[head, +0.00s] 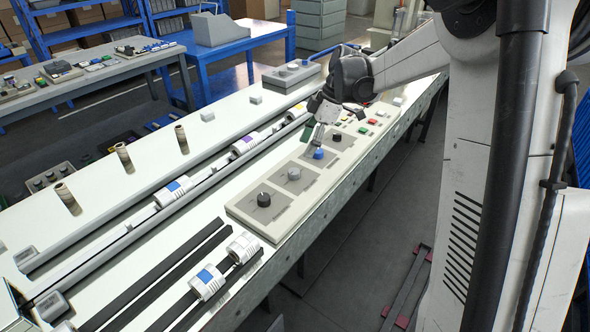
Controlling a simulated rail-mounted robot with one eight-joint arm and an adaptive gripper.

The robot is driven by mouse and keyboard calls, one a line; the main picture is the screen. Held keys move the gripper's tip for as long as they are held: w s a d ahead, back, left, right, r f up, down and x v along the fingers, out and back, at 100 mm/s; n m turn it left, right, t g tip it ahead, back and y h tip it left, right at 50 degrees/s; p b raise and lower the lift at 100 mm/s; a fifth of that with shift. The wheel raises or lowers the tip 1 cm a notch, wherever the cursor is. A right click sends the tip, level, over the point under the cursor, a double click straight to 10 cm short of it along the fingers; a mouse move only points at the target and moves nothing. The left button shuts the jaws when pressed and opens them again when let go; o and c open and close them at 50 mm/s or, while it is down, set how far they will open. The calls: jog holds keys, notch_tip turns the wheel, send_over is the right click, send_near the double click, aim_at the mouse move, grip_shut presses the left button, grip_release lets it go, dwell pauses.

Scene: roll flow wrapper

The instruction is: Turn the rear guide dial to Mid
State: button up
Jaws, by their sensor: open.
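A long pale control panel (240,207) lies on the white bench and carries a row of dials. They are a black dial (264,199) nearest, a grey dial (294,173), a blue dial (319,154) and another black dial (337,137) farthest. The labels are too small to read, so I cannot tell which is the rear guide dial or where each points. My gripper (315,133) is open and points down just above and behind the blue dial, apparently holding nothing. I cannot tell whether its fingers touch the panel.
Small coloured buttons (372,122) sit beyond the dials. Long rails with white and blue rolls (173,190) run along the bench left of the panel. White rolls (207,282) lie at the front on dark bars. Brown spools (124,157) stand at the left. The aisle floor at right is mostly clear.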

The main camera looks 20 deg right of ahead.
aim_at(294, 171)
jog(key=b+x, duration=0.1)
jog(key=x, duration=0.9)
jog(key=shift+r, duration=0.1)
jog(key=shift+c, duration=0.3)
jog(key=c, duration=1.1)
jog(key=shift+o, duration=0.2)
